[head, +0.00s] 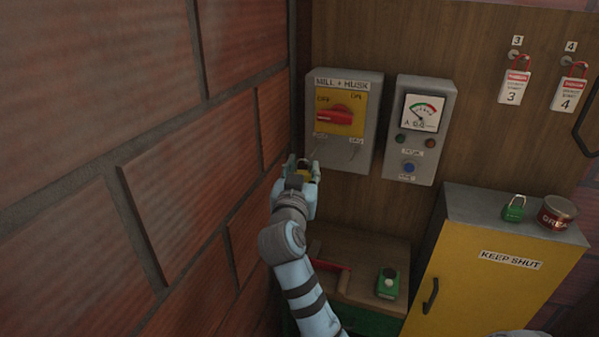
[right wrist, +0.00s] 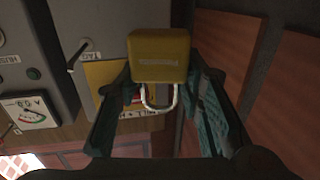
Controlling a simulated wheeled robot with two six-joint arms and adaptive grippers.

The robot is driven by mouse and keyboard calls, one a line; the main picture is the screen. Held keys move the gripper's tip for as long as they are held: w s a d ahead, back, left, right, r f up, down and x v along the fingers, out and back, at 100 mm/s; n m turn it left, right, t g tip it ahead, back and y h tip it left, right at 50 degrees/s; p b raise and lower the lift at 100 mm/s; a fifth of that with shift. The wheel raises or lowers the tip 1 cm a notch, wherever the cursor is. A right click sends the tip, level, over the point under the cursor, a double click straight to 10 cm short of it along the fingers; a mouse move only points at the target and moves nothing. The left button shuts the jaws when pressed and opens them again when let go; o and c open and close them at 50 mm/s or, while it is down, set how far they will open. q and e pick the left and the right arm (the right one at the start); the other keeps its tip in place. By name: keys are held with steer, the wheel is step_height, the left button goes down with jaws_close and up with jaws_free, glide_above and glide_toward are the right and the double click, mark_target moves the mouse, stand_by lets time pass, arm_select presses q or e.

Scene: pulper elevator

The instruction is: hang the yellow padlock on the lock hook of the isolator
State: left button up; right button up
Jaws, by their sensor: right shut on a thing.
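The yellow padlock (right wrist: 160,55) is in my right gripper (head: 302,165), body toward the top of the right wrist view and shackle toward the bottom. The fingers are shut on it from both sides. In the head view the gripper mostly hides the padlock. The grey isolator (head: 367,128), marked MILL + HUSK, has a red handle (head: 334,117) on a yellow plate. Below the plate are two small hooks. The left hook (head: 316,152) is just above and right of my gripper; touching cannot be told. In the right wrist view the padlock covers part of the isolator (right wrist: 103,25). My left gripper is not in view.
A meter box (head: 436,145) hangs right of the isolator. A brick wall (head: 150,130) stands close on the left. Below are a wooden top (head: 355,295) with a green device (head: 387,283) and a yellow cabinet (head: 480,290) bearing a green padlock (head: 514,208) and red tin (head: 557,212).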

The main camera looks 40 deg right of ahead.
mark_target(311, 156)
steer(key=shift+s+d+f+b+x, duration=0.1)
steer(key=shift+f+b+x, duration=0.1)
steer(key=shift+x, duration=0.8)
steer(key=shift+s+d+f+b+x, duration=0.15)
steer(key=shift+b+x, duration=0.1)
steer(key=shift+x, duration=0.75)
steer(key=shift+s+d+f+b+x, duration=0.1)
steer(key=shift+b+x, duration=0.1)
steer(key=shift+x, duration=0.85)
steer(key=shift+w+d+f+b, duration=0.5)
steer(key=shift+w+d+b, duration=0.05)
steer(key=shift+d+b, duration=0.15)
steer(key=o, duration=1.3)
